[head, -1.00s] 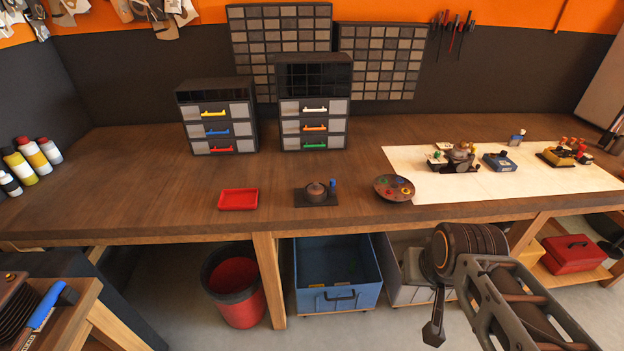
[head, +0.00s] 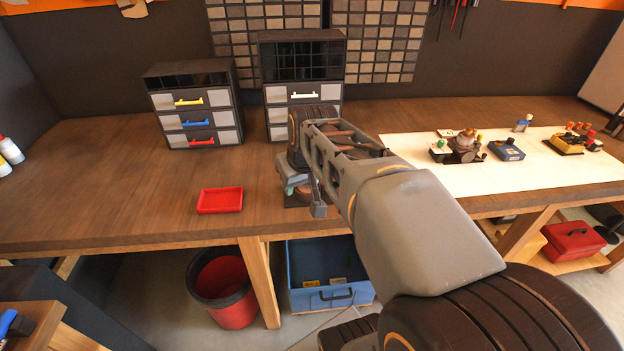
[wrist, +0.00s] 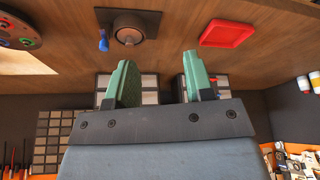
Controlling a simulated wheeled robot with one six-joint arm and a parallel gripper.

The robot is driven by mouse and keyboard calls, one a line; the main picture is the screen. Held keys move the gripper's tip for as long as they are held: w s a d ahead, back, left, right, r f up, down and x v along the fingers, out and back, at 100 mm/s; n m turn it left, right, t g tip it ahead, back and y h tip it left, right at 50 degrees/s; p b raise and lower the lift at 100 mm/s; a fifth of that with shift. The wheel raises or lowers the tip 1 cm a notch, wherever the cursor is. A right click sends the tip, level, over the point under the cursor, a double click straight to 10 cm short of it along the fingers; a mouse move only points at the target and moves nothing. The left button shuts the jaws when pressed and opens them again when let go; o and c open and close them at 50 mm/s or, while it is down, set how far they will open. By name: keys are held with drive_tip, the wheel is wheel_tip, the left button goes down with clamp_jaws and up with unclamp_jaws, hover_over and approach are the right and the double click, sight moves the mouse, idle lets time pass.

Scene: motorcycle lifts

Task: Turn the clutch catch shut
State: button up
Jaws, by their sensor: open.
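The clutch device is a round brown-grey housing (wrist: 128,27) on a dark square plate (wrist: 150,16), lying near the bench's front edge. A small blue piece (wrist: 103,40), perhaps the catch, stands beside the housing on its left in the wrist view. My gripper (wrist: 158,62) is open and empty, its two green fingers apart. The wrist view looks upside down, and the fingertips appear below the device, not touching it. In the head view my gripper (head: 292,182) and arm cover nearly all of the device.
A red tray (head: 220,200) lies left of the device, and drawer cabinets (head: 196,108) stand behind. A round palette with coloured spots (wrist: 28,28) is on its other side. A white mat (head: 540,165) with small assemblies covers the right. A blue bin (head: 330,298) sits under the bench.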

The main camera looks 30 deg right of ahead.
drive_tip(key=w+d+f+m+b, duration=0.1)
drive_tip(key=w+d+b, duration=0.35)
drive_tip(key=d, duration=0.95)
drive_tip(key=x, duration=0.4)
drive_tip(key=p+x, duration=0.1)
drive_tip(key=x, duration=0.4)
drive_tip(key=w+d+p+x, duration=0.1)
drive_tip(key=x, duration=0.3)
drive_tip(key=shift+w, duration=0.1)
clamp_jaws()
